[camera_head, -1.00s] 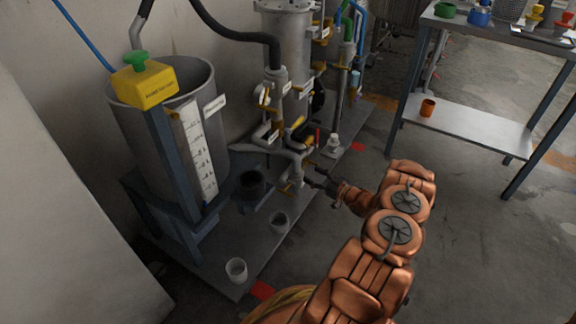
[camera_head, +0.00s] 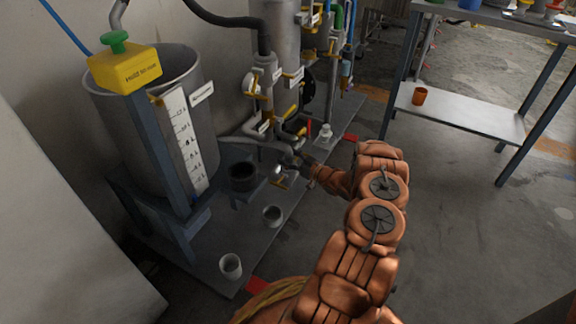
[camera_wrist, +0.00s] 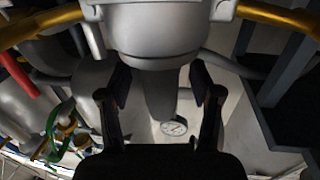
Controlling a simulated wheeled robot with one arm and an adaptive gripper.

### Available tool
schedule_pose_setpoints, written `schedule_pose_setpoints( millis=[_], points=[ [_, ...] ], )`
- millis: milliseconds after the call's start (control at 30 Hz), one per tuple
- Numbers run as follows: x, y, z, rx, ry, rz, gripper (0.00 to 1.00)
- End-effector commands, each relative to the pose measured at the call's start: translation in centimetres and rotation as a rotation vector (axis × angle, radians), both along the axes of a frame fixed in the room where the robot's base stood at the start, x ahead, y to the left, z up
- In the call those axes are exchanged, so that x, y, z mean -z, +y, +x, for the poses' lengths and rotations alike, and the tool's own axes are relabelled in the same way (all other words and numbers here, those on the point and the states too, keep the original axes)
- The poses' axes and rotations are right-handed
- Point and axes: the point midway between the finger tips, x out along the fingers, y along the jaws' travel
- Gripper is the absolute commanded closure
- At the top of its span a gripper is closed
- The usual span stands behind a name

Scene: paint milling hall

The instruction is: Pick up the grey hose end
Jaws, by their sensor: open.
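In the wrist view a grey, rounded, hose-like piece (camera_wrist: 158,98) hangs below a large pale grey fitting (camera_wrist: 155,35) and lies between my two dark fingers. I take it for the grey hose end, but I cannot be sure. My gripper (camera_wrist: 158,80) is open, with a finger on each side of this piece and a visible gap on both sides. In the head view my gripper (camera_head: 300,158) is at the low grey pipework (camera_head: 268,146). Its fingertips and the hose end are too small and dark there to tell apart.
A grey tank (camera_head: 150,105) with a scale stands left on a blue frame. Yellow-handled valves (camera_head: 290,112) rise behind. A metal table (camera_head: 460,118) stands right; the floor between is clear.

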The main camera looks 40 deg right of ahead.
Motion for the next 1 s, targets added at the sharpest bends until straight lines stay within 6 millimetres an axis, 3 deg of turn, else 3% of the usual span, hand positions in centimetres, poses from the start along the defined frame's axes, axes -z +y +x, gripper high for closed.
schedule_pose_setpoints(
  millis=[133, 733, 1000],
  points=[
    [-0.01, 0.05, 0.01, -0.001, 0.000, 0.000, 0.38],
    [0.03, 0.11, 0.02, -0.002, 0.001, 0.000, 1.00],
    [0.04, 0.10, 0.02, -0.002, 0.001, 0.000, 1.00]
  ],
)
